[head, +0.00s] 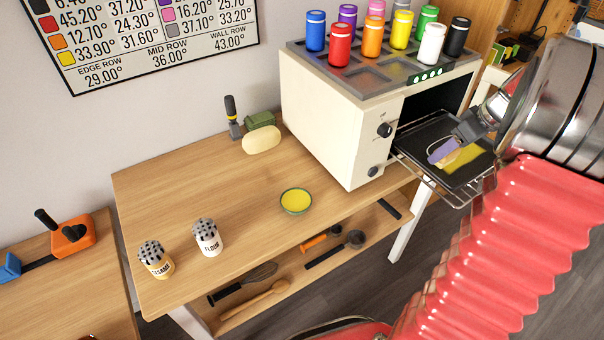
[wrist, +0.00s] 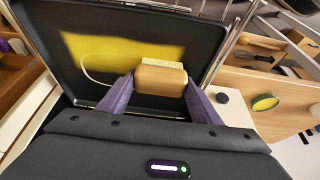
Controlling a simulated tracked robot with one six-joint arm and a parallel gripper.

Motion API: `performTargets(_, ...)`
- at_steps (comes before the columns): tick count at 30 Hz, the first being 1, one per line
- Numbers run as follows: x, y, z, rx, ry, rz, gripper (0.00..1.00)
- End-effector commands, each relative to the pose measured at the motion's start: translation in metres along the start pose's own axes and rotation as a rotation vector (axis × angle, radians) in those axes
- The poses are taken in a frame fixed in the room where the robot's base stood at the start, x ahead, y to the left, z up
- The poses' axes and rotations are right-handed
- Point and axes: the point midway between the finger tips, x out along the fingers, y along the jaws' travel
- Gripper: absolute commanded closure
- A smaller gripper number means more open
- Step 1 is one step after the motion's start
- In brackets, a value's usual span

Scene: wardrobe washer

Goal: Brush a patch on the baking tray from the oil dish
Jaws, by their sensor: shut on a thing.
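The dark baking tray (head: 424,135) lies on a wire rack pulled out from the oven. It also fills the upper part of the wrist view (wrist: 72,28). A yellow patch (wrist: 95,52) covers a band of the tray, with part of a pale curved outline at its left end. My gripper (wrist: 158,88), with purple fingers, is shut on the wooden brush (wrist: 160,78). The brush's pale bristles face the tray at the patch; contact cannot be told. The oil dish (head: 296,201), green-rimmed with yellow oil, stands on the table, away from my gripper.
The cream oven (head: 330,130) stands at the table's right end, with several coloured canisters on top. Sesame (head: 156,262) and flour (head: 208,240) shakers stand at the table's front left. The table's middle is clear.

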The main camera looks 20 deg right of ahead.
Motion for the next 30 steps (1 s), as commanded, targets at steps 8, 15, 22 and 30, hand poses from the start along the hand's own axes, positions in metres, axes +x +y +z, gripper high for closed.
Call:
performTargets(8,0.001,0.032,0.001,0.001,-0.001,0.0,0.6)
performTargets(15,0.0,0.038,0.001,0.0,0.0,0.0,0.6)
performTargets(22,0.0,0.041,0.001,0.0,0.0,0.0,0.6)
performTargets(30,0.0,0.068,0.001,0.001,0.0,0.0,0.6)
